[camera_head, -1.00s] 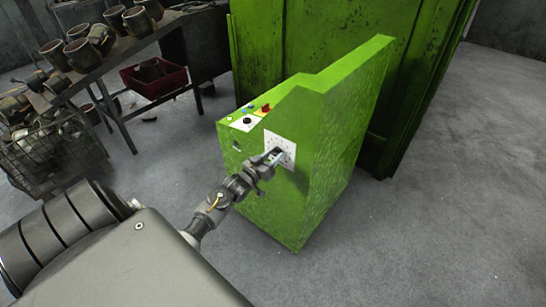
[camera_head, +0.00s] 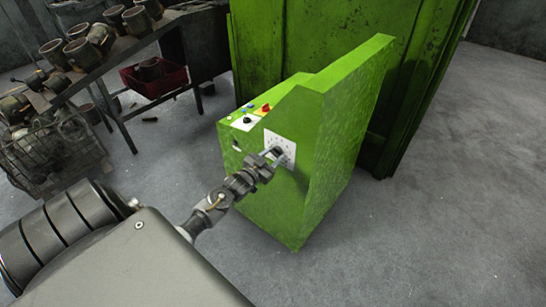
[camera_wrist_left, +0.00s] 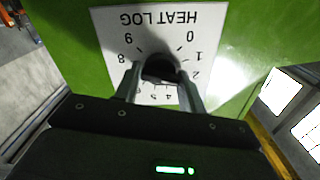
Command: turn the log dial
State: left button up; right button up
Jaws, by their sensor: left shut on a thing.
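The log dial is a dark round knob (camera_wrist_left: 160,68) on a white plate (camera_wrist_left: 110,22) marked HEAT LOG with numbers around it, upside down in the left wrist view. In the head view the plate (camera_head: 289,146) is on the front of the green cabinet (camera_head: 335,140). My left gripper (camera_head: 274,154) reaches the plate from the left and is shut on the knob. In the left wrist view its two fingers (camera_wrist_left: 158,85) lie on either side of the knob, which is partly hidden. My right gripper is not in view.
A sloped panel with small buttons and a red knob (camera_head: 266,108) tops the cabinet. A large green machine (camera_head: 310,50) stands behind. A table with metal pots (camera_head: 80,52), a red crate (camera_head: 152,78) and a wire basket (camera_head: 55,160) are at left. The floor at right is clear.

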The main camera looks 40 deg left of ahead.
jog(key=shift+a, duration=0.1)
pick_arm(q)
jog(key=o, duration=1)
jog(key=s+b, duration=0.1)
jog(key=s, duration=0.9)
jog(key=shift+s+d, duration=0.1)
jog(key=shift+s, duration=0.3)
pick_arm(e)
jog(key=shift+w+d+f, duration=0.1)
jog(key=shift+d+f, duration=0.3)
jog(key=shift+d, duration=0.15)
